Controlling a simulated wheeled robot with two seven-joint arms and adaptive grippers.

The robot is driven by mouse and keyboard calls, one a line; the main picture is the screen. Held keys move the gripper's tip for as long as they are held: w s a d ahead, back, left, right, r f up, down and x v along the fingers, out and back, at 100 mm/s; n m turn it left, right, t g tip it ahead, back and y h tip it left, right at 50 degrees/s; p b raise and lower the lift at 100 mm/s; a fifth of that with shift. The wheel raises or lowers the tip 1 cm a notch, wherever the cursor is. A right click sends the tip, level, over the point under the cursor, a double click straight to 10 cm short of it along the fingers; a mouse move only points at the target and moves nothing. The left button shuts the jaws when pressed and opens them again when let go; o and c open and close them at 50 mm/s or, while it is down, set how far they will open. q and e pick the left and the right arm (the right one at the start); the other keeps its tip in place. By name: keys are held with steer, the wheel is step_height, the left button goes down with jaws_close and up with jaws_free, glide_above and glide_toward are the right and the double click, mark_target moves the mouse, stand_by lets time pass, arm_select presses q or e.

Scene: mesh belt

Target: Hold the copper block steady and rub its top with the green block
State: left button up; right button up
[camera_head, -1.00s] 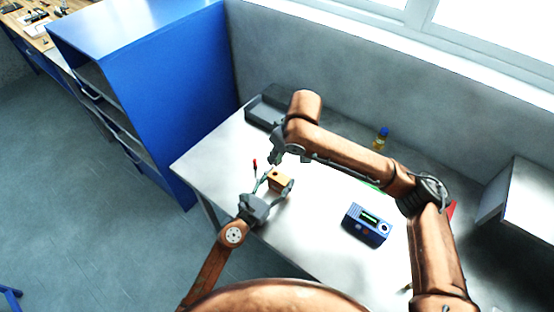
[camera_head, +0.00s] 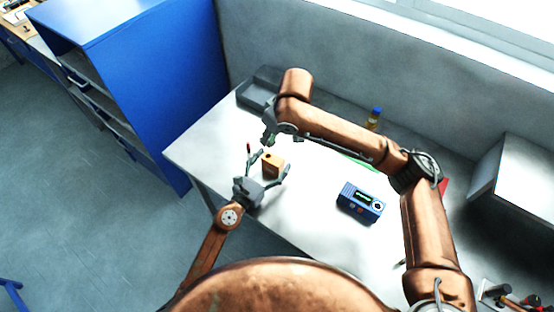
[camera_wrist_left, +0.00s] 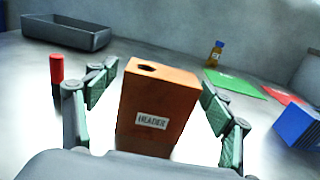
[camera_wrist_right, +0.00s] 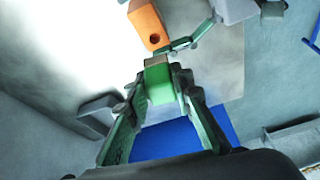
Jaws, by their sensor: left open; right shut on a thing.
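The copper block (camera_head: 272,165) stands upright on the table, with a dark hole in its top and a "HEADER" label facing the left wrist camera (camera_wrist_left: 158,105). My left gripper (camera_head: 269,162) is open, with one finger on either side of the block; gaps show beside it in the left wrist view. My right gripper (camera_wrist_right: 160,76) is shut on the green block (camera_wrist_right: 158,84), which has a brownish end. In the right wrist view the copper block (camera_wrist_right: 148,25) lies beyond the green block. In the head view the green block is too small to make out clearly.
A red cylinder (camera_wrist_left: 57,72) stands left of the copper block. A grey tray (camera_wrist_left: 68,36) is at the back. A blue device (camera_head: 361,202), a bottle (camera_head: 374,117), and green (camera_wrist_left: 234,85) and red (camera_wrist_left: 284,96) flat pieces are to the right. A blue cabinet (camera_head: 150,90) borders the table's left.

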arm_select(q)
steer(key=v, duration=1.1)
steer(key=shift+s+a, duration=0.3)
steer(key=shift+s, duration=0.05)
